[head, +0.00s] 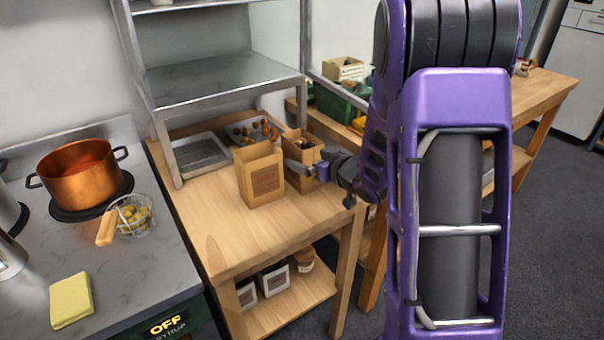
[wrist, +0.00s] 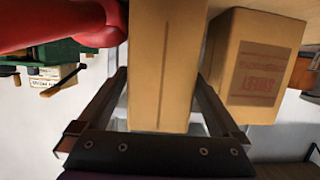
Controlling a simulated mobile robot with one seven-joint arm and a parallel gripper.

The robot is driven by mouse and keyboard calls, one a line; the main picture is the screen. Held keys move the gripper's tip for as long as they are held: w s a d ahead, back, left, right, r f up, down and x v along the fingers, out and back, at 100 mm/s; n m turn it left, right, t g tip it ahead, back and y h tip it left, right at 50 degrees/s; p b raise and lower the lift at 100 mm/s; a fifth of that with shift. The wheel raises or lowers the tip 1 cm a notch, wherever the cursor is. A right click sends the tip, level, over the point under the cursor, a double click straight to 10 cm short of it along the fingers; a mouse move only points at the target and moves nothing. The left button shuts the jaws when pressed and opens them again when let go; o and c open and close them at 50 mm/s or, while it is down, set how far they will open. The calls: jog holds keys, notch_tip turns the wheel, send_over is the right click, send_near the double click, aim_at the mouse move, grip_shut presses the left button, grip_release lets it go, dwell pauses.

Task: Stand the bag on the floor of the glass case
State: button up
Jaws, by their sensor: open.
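Two tan bags stand upright on the wooden table in the head view. The left one (head: 262,176) has a dark printed label. The right one (head: 302,144) is open at the top with dark contents. My gripper (head: 308,167) is at the right bag. In the wrist view my open gripper (wrist: 160,88) has a finger on each side of a plain tan bag face (wrist: 160,60). I cannot tell whether the fingers touch it. The labelled bag (wrist: 258,65) is just beside it, its print upside down. I cannot make out a glass case in either view.
A metal shelf rack (head: 215,75) rises behind the bags. A metal tray (head: 200,155) and a tray of chestnuts (head: 252,130) lie at the back. A copper pot (head: 80,172) and a basket (head: 134,213) sit left. A red object (wrist: 60,20) is near my gripper.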

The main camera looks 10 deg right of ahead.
jog(key=shift+x, duration=1.3)
grip_shut()
